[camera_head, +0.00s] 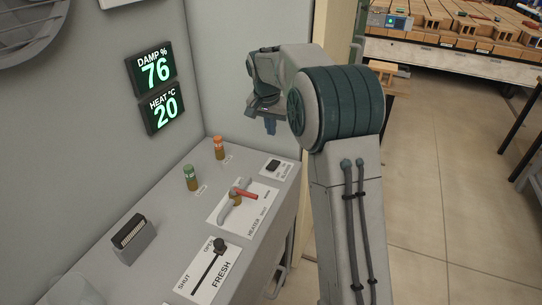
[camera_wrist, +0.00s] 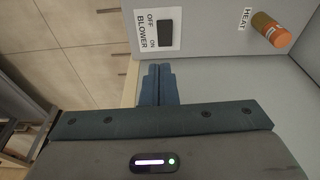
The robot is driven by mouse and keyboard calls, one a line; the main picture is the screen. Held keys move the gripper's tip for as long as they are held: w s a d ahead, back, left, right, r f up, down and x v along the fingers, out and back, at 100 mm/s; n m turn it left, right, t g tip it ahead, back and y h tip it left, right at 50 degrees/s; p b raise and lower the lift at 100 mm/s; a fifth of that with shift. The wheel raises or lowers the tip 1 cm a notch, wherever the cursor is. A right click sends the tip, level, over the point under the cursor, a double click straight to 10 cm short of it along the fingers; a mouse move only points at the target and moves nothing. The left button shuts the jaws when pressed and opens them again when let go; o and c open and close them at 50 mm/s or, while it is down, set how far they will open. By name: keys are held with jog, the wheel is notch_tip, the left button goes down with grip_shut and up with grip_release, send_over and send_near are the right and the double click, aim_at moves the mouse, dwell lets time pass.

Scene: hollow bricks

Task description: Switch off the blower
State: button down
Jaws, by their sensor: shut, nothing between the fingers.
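The blower switch is a dark rocker on a white label plate, seen in the wrist view (camera_wrist: 165,33) and at the far right end of the panel in the head view (camera_head: 273,165). Its plate reads OFF, ON and BLOWER. Which side of the rocker is pressed cannot be told. My gripper (camera_wrist: 158,72) is shut and empty, its blue-grey fingertips just off the plate's edge in the wrist view. In the head view my gripper (camera_head: 270,126) hangs above the panel's far end, apart from the switch.
An orange-capped HEAT lamp (camera_head: 219,147) and a green-capped lamp (camera_head: 190,177) stand on the panel. The red-handled heater lever (camera_head: 243,194) and the FRESH slider (camera_head: 219,245) are nearer. Wall displays read damp 76 (camera_head: 155,68) and heat 20 (camera_head: 164,108).

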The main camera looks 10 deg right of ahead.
jog(key=shift+w+f, duration=0.4)
jog(key=shift+w, duration=0.45)
jog(key=shift+f, duration=0.1)
jog(key=p, duration=0.3)
send_near(272, 166)
jog(key=x, duration=0.5)
jog(key=shift+w+d, duration=0.2)
jog(key=shift+w, duration=0.1)
jog(key=shift+f, duration=0.6)
jog(key=shift+a+f, duration=0.1)
